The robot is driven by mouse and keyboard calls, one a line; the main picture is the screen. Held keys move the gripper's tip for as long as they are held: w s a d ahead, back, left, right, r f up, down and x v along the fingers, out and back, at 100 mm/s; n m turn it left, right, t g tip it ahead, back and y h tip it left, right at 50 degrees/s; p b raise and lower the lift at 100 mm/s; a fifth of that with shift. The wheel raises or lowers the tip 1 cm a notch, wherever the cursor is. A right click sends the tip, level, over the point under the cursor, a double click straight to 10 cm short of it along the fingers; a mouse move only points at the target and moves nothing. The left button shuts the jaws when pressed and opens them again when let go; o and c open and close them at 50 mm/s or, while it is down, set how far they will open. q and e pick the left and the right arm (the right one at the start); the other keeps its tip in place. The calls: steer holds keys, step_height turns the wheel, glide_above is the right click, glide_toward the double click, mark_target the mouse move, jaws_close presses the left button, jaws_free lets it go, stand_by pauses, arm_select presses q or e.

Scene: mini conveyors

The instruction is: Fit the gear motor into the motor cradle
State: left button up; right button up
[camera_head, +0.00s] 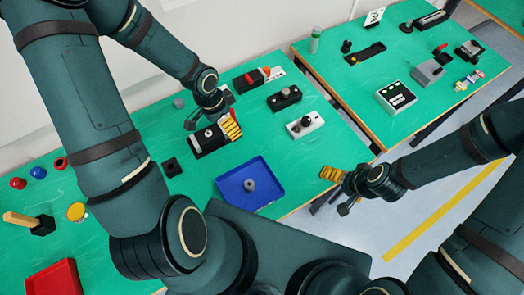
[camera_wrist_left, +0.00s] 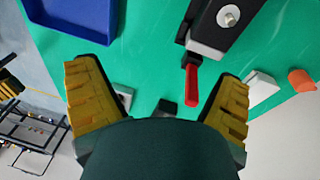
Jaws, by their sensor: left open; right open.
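A small grey cylindrical part, which looks like the gear motor (camera_head: 250,185), stands in the blue tray (camera_head: 225,184). A black-and-white fixture (camera_head: 207,139) with a silver round stud lies on the green table; I cannot tell for certain whether it is the motor cradle. In the left wrist view the fixture (camera_wrist_left: 212,28) has a red handle (camera_wrist_left: 191,86). My left gripper (camera_head: 212,122) is open above the fixture, and its yellow fingers (camera_wrist_left: 160,100) stand apart with the handle between them in that view, touching nothing visibly. My right gripper (camera_head: 336,191) is open and empty off the table's front edge.
Small black and white fixtures (camera_head: 284,98) stand behind and right of the tray. A black block (camera_head: 172,167) lies left of it. A red tray (camera_head: 54,281) is at the lower left. A second green table (camera_head: 350,80) holds more devices beyond a gap.

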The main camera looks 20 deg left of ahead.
arm_select(q)
steer(key=d+f+n, duration=0.1)
steer(key=d, duration=0.2)
steer(key=d+f+n+h, duration=0.1)
steer(key=d, duration=0.3)
steer(key=s+d+f+n+h, duration=0.1)
steer(key=d, duration=0.2)
steer(key=shift+s+d+f+t, duration=0.1)
steer(key=shift+d+f+t, duration=0.1)
steer(key=shift+d+t, duration=0.15)
steer(key=d+f+n, duration=0.1)
steer(key=s+d+f+n, duration=0.1)
steer(key=d+n, duration=0.1)
steer(key=s+d+n+t, duration=0.1)
steer(key=shift+s+d+f, duration=0.1)
steer(key=shift+d+f, duration=0.3)
steer(key=shift+s+d+f+n, duration=0.1)
steer(key=shift+f+n, duration=0.05)
steer(key=shift+n, duration=0.35)
